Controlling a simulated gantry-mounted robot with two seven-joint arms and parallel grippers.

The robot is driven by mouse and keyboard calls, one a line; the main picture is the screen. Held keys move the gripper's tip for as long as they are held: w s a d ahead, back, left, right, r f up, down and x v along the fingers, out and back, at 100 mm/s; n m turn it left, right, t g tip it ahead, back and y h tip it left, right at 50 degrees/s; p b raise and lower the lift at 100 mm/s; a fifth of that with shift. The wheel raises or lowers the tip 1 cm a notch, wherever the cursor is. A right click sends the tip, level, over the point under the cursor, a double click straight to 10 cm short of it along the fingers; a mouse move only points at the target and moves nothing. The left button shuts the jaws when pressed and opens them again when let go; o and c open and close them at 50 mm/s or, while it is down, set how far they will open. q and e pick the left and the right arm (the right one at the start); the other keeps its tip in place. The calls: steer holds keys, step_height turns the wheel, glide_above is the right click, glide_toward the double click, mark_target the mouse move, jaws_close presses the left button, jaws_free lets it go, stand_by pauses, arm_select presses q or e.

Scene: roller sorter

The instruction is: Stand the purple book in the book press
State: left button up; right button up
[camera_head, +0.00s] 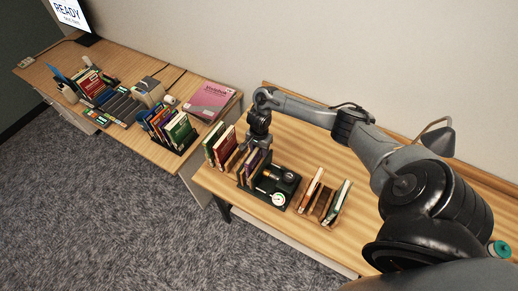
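The book press (285,188) is a dark device with a brass-coloured part and a round white dial, on the nearer wooden table. A dark purple book (257,167) stands upright at its left side, beside tan and dark pieces. My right gripper (258,140) points down just above the top of this book. Its fingertips are too small and dark to tell whether they are open, or whether they touch the book. My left gripper is not in view.
A red and a green book (222,147) stand left of the press. A rack with several books (323,199) stands to its right. Another desk at left holds book racks, a pink book (209,101) lying flat, and a screen (70,14).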

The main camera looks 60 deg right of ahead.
steer(key=shift+r, duration=0.65)
step_height(320, 180, up, 7)
steer(key=p, duration=0.6)
steer(key=shift+f, duration=0.2)
